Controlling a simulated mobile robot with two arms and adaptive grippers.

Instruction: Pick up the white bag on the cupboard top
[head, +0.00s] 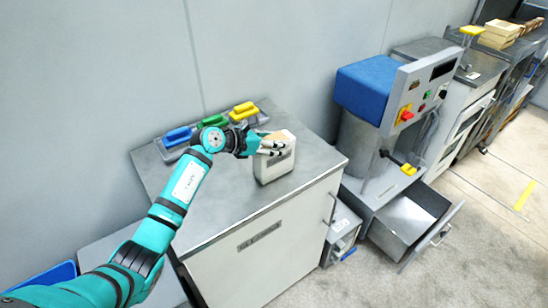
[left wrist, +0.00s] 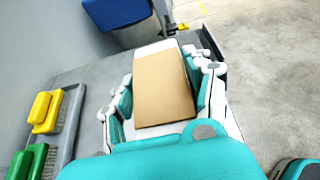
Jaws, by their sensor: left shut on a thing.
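The white bag (head: 274,165) is a boxy, upright shape with a tan top, at the right part of the grey cupboard top (head: 225,205). My left gripper (head: 273,146) reaches over it from the left and is shut on its upper part. In the left wrist view the tan top of the bag (left wrist: 163,90) lies between the two fingers, with a white edge beyond it. I cannot tell whether the bag's base touches the cupboard top. My right gripper is not in view.
Blue, green and yellow-handled brushes (head: 212,125) lie on a tray at the back of the cupboard top, behind my left wrist. A machine with a blue cover (head: 364,92) and an open drawer (head: 410,222) stands to the right. The cupboard top's front is clear.

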